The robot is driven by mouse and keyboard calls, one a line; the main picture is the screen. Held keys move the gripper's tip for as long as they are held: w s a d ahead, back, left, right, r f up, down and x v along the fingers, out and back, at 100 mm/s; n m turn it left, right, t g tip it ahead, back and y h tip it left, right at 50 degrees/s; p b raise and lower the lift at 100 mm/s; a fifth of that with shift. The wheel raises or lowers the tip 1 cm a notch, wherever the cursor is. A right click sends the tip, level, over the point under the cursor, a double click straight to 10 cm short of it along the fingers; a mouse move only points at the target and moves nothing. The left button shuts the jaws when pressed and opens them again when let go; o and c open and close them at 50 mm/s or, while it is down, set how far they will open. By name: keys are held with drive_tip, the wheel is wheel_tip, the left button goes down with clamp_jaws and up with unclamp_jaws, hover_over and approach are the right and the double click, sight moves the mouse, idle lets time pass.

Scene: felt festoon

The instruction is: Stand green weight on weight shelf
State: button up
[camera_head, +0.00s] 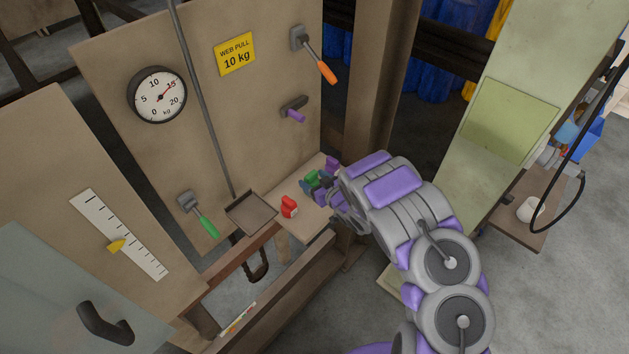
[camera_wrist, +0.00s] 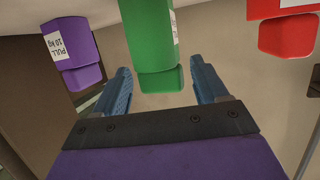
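The green weight (camera_head: 312,178) stands on the weight shelf (camera_head: 311,217), between the red weight (camera_head: 289,207) and the purple weight (camera_head: 332,163). My gripper (camera_head: 322,187) is at the green weight. In the wrist view, its two blue fingers (camera_wrist: 162,88) are open, one on each side of the green weight's (camera_wrist: 157,45) near end. A narrow gap shows between the weight and each finger. The purple weight (camera_wrist: 72,50) is to the left and the red weight (camera_wrist: 285,28) to the right. My arm hides part of the shelf in the head view.
A shallow metal tray (camera_head: 251,213) hangs left of the shelf. A dial gauge (camera_head: 157,95) and levers with green (camera_head: 207,227), purple (camera_head: 295,116) and orange (camera_head: 327,72) handles are on the panel behind. The shelf's front right part is bare.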

drive_tip(key=shift+o, duration=0.7)
drive_tip(key=shift+a, duration=0.1)
drive_tip(key=p+v, duration=0.1)
drive_tip(key=v, duration=1.1)
drive_tip(key=shift+w+r, duration=0.1)
